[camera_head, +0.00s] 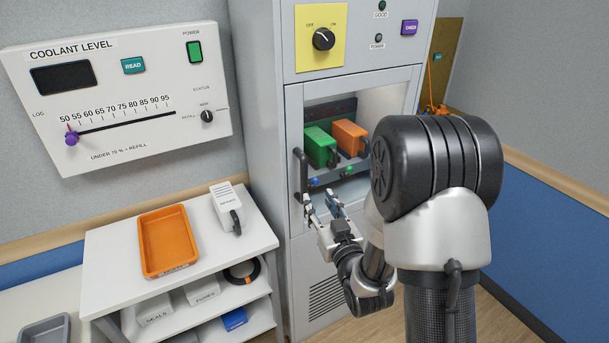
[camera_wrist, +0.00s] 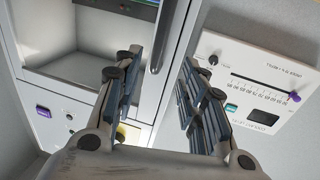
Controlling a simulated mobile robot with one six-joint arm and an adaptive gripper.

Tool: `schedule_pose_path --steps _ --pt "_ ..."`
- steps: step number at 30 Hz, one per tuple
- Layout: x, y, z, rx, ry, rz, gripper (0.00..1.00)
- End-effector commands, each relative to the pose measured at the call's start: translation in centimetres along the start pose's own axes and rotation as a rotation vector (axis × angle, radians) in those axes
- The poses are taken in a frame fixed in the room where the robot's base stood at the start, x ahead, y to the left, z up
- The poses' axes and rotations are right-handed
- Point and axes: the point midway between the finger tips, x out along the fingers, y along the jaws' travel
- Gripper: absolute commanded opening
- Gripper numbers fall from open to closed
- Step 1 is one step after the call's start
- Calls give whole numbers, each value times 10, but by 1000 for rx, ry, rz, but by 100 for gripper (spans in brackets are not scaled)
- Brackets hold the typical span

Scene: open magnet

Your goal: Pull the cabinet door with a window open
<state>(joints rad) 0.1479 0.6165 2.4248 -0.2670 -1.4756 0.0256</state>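The grey cabinet door (camera_head: 293,118) has a large window and looks closed. Through it show a green module (camera_head: 320,146) and an orange module (camera_head: 349,138). A dark vertical bar handle (camera_head: 301,172) is on the door's left side; it also shows in the wrist view (camera_wrist: 157,45). My gripper (camera_head: 319,202) is open and empty, in front of the door near the handle's lower end. In the wrist view my gripper (camera_wrist: 161,58) has its fingers apart, with the handle appearing between their tips. Whether they touch it, I cannot tell. My arm hides the door's right part.
A white shelf unit (camera_head: 103,241) stands left of the cabinet, carrying an orange tray (camera_head: 164,242) and a white handheld device (camera_head: 226,206). A coolant panel (camera_head: 125,90) hangs on the wall above. A yellow-backed knob (camera_head: 323,38) is above the door. A blue-panelled wall (camera_head: 550,210) is at right.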

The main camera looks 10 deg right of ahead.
Motion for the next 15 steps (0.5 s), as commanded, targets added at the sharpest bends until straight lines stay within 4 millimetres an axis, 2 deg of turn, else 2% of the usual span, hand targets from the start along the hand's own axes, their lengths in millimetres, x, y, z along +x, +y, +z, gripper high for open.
schedule_pose_path --steps 1,9,15 --pt "12 -1 0 0 2 -2 38" --pt "72 -1 1 0 2 -1 38" --pt "108 -1 0 1 1 -1 38"
